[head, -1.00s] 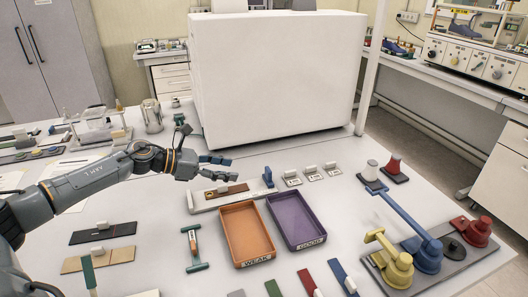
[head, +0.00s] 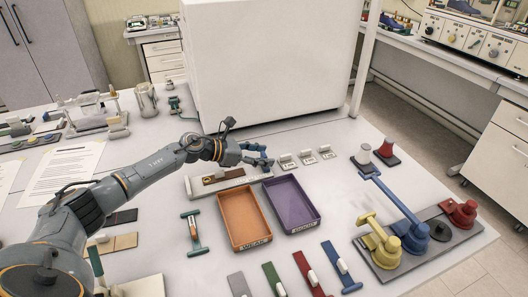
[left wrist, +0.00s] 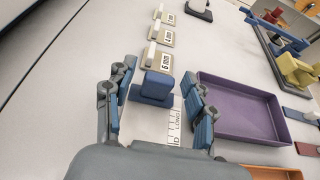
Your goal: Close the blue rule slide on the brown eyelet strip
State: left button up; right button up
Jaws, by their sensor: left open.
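The brown eyelet strip (head: 212,180) lies on the white rule (head: 200,191), behind the orange tray, partly hidden by my left arm. The blue rule slide (left wrist: 156,87) stands at the far end of the rule, beyond the printed scale in the left wrist view. My left gripper (head: 262,156) is over the right end of the rule and largely hides the slide in the head view. In the left wrist view its fingers (left wrist: 157,75) are open, one on each side of the slide, with gaps visible. The strip is out of the left wrist view. My right gripper is not in view.
The orange WEAK tray (head: 243,219) and purple GOOD tray (head: 291,206) lie in front of the rule. Small gauge blocks, one marked 6 mm (left wrist: 158,58), stand beyond the slide. A large white box (head: 270,65) stands behind.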

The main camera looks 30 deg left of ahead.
aim_at(237, 172)
pick_arm(q)
jog(key=shift+w+d+f, duration=0.2)
jog(key=shift+w+d, duration=0.05)
jog(key=shift+w, duration=0.05)
jog(key=shift+c, duration=0.2)
grip_shut()
jog(key=shift+s+a+f, duration=0.1)
jog(key=shift+s+a, duration=0.05)
jog(key=shift+a, duration=0.05)
jog(key=s+a+b, duration=0.2)
jog(key=s, duration=0.1)
jog(key=s+a+b, duration=0.2)
jog(key=s+a, duration=0.1)
jog(key=shift+s+a+f+b, duration=0.15)
jog(key=shift+a+b, duration=0.15)
jog(key=shift+b, duration=0.1)
jog(key=shift+s+a+r, duration=0.1)
jog(key=shift+s+r, duration=0.1)
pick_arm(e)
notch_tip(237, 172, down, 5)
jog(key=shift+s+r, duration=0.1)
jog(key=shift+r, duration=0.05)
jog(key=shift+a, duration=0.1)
